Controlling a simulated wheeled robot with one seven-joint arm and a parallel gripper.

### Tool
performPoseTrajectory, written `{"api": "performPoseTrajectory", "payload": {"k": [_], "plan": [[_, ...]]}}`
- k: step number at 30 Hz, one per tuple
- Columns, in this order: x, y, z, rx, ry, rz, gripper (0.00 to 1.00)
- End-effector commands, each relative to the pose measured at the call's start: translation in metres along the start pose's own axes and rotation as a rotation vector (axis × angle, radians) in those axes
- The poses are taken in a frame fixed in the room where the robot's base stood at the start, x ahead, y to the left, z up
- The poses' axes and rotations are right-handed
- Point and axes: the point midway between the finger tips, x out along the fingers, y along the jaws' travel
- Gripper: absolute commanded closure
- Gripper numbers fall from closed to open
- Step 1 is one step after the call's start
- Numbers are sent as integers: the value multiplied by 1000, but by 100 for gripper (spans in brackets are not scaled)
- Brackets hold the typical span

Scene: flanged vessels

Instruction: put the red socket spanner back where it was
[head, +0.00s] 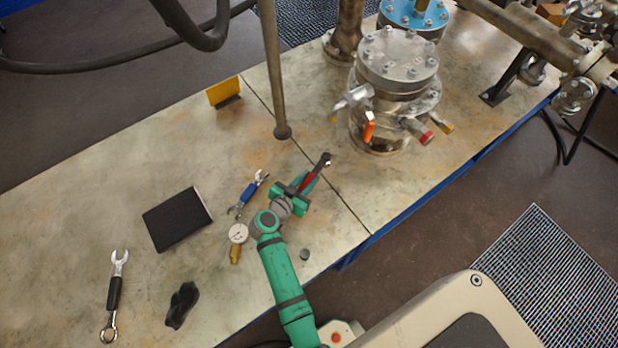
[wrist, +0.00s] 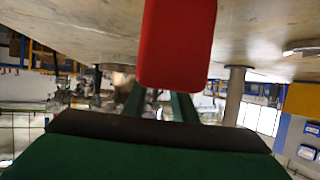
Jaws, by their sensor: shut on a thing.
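The red socket spanner (head: 307,181) is in my gripper (head: 300,187), with its dark head pointing up and right toward the flanged vessel. My green gripper is shut on its red handle, over the table near the foot of a metal post. In the wrist view the red handle (wrist: 177,45) fills the top middle, in front of the green fingers. The far end of the spanner is hidden in that view. I cannot tell from the head view how high the spanner is above the table.
A blue-handled spanner (head: 248,194) and a pressure gauge (head: 238,234) lie close left of my gripper. A black box (head: 177,219), a black-handled spanner (head: 114,295) and a dark crumpled item (head: 182,304) lie further left. The flanged vessel (head: 392,95) and post (head: 272,70) stand beyond.

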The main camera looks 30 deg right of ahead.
Motion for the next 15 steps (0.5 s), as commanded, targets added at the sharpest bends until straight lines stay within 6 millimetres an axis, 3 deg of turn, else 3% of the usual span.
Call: {"api": "performPoseTrajectory", "payload": {"k": [15], "plan": [[1, -2, 3, -1, 2, -3, 100]]}}
